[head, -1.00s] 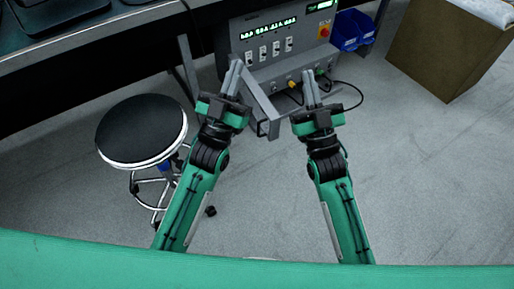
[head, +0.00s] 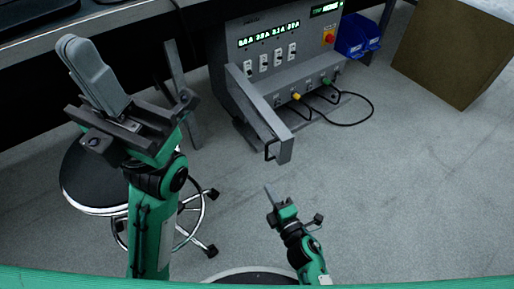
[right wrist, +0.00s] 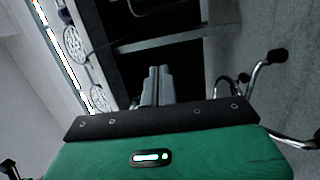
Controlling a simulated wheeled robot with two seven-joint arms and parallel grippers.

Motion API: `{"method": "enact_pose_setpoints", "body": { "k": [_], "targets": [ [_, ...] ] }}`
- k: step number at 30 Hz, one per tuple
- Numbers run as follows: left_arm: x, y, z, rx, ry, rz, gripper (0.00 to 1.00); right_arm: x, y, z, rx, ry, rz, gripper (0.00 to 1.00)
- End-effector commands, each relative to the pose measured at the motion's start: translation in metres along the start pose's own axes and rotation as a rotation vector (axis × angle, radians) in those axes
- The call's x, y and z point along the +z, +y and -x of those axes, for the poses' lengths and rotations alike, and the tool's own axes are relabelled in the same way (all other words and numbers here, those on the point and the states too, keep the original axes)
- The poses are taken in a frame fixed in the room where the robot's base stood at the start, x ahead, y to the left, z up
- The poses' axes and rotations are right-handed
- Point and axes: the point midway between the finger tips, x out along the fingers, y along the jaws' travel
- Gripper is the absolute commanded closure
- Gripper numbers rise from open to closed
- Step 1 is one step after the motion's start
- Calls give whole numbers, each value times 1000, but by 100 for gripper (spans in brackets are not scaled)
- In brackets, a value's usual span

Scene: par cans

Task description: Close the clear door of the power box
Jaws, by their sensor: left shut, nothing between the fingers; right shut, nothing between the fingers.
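The grey power box (head: 312,72) stands at the top middle of the head view. Its door (head: 262,112), a grey frame, stands open, swung out from the box's left side towards me. A dark handle sits near its free end; the clear pane is hard to make out. My left gripper (head: 82,50) is shut and empty, raised over the stool, well left of the door. My right gripper (head: 268,189) is shut and empty, below the door's free end and apart from it in the picture. Its shut fingers show in the right wrist view (right wrist: 157,86).
A black round stool (head: 90,180) stands at the left, partly behind my left arm. Cables loop from the box's front onto the floor. Blue bins (head: 355,38) and a brown box (head: 455,50) stand to the right. The floor (head: 400,180) at right is clear.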

Motion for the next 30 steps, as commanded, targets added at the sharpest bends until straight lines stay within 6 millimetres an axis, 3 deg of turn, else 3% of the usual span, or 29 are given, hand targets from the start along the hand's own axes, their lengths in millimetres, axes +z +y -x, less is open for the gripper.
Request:
{"method": "enact_pose_setpoints", "body": {
  "k": [4,8,23,30],
  "targets": [
    [0,0,0,0,0,1,100,-1,-12,0,-27,-5,24,100],
    [0,2,0,2,4,4,100,-1,-12,-15,-24,-3,25,100],
    [0,8,-2,13,20,22,100,0,-13,-101,-23,-3,23,100],
    [0,8,-3,14,19,22,100,33,-12,-105,-24,-4,22,100]
  ]
}}
